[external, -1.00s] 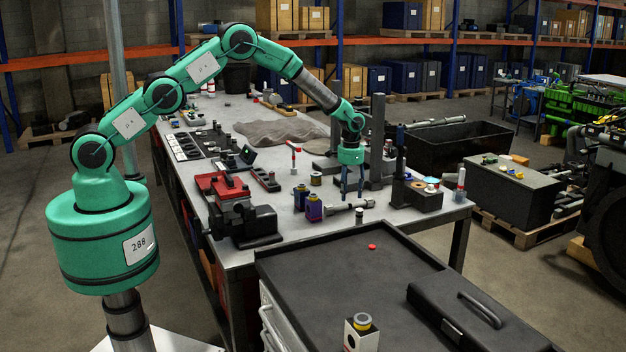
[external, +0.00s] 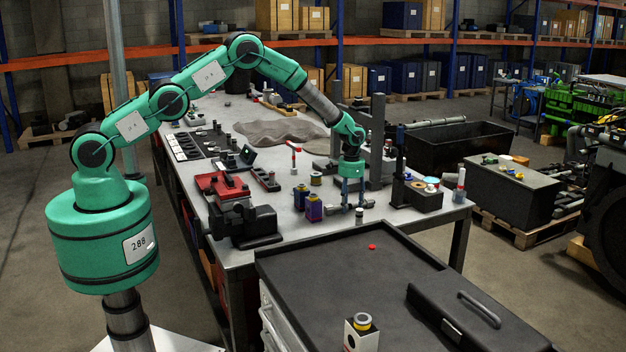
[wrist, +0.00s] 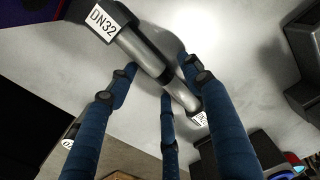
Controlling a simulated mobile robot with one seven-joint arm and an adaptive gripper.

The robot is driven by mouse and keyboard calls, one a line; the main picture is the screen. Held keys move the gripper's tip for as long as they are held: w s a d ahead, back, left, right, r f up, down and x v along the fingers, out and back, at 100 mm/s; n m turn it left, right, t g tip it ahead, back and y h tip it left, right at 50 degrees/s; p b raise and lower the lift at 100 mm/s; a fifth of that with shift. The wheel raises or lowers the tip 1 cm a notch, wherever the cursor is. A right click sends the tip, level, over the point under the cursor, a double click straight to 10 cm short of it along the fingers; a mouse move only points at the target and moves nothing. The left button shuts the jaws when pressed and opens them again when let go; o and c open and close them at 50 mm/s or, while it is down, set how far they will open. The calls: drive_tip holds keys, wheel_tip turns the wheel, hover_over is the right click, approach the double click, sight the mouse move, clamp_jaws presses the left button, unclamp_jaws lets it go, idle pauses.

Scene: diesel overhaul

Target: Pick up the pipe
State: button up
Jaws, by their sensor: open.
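The pipe (external: 332,210) is a short grey metal piece lying on the grey workbench (external: 290,228) near its front edge. In the wrist view the pipe (wrist: 149,57) runs from upper left to lower right, with a dark collar and a white "DN32" label at its upper-left end. My gripper (external: 351,205) has blue fingers and points down at the pipe. In the wrist view my gripper (wrist: 160,75) has its fingers apart, with the pipe between them. The fingers partly hide the pipe in the external view; contact cannot be told.
Blue-purple blocks (external: 313,208) stand left of the pipe. A red and black vise (external: 240,215) is farther left. A dark fixture (external: 400,180) stands close on the right. A black-topped cabinet (external: 350,270) with a black case (external: 475,310) is in front.

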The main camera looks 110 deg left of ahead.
sight(350, 204)
idle(0.3)
clamp_jaws()
drive_tip(key=shift+r, duration=0.2)
wheel_tip(350, 204, up, 10)
drive_tip(key=shift+f, duration=0.15)
idle(0.6)
idle(0.4)
